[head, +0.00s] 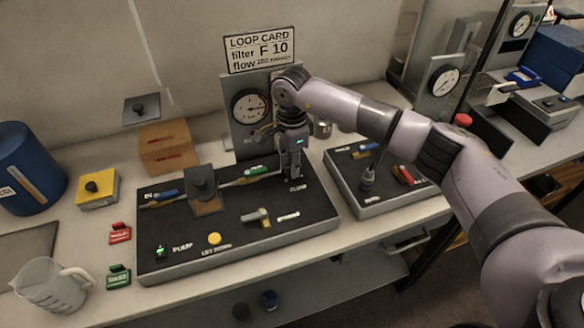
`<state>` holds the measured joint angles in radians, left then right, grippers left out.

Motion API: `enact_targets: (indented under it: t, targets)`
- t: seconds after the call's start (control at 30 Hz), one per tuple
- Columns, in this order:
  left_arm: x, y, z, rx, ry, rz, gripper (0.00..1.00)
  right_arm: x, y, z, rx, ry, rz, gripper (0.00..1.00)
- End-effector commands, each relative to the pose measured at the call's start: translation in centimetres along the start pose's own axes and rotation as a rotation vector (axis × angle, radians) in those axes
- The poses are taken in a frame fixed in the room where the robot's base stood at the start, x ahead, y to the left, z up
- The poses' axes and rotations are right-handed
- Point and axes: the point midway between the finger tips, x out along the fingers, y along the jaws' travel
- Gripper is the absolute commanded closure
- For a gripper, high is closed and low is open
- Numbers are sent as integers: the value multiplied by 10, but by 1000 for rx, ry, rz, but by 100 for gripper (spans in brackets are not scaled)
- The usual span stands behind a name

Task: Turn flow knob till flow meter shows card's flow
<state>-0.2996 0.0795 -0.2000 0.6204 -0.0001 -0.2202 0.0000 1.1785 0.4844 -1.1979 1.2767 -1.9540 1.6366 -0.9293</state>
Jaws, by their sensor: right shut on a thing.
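The loop card (259,51) on the wall reads filter F 10 and a flow that looks like 280, with small blurred units. A round gauge (249,106) with a red mark stands on a grey plate behind the black panel (238,237); its reading is too small to tell. My right gripper (297,172) points down at the panel's back right part, shut on what seems to be the flow knob, which the gripper and hand hide. I cannot make out a separate flow meter. My left gripper is out of view.
The panel carries a dark block (202,182), a yellow button (214,239) and a grey tap handle (256,215). A second panel (375,190) stands to the right. A jug (52,285), yellow box (98,188) and blue drum (28,168) stand left.

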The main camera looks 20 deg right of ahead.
Motion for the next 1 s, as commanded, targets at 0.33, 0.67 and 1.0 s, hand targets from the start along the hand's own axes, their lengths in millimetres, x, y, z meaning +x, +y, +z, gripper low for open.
enact_targets:
  t: [0.33, 0.67, 1.0]
  targets:
    - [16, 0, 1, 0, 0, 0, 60, 1, 0, 0, 211, 0, -2, 100]
    - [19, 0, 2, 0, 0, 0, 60, 0, 0, 0, 282, 0, -2, 100]
    - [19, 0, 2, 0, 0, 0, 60, -1, 0, 0, 286, 0, -2, 100]
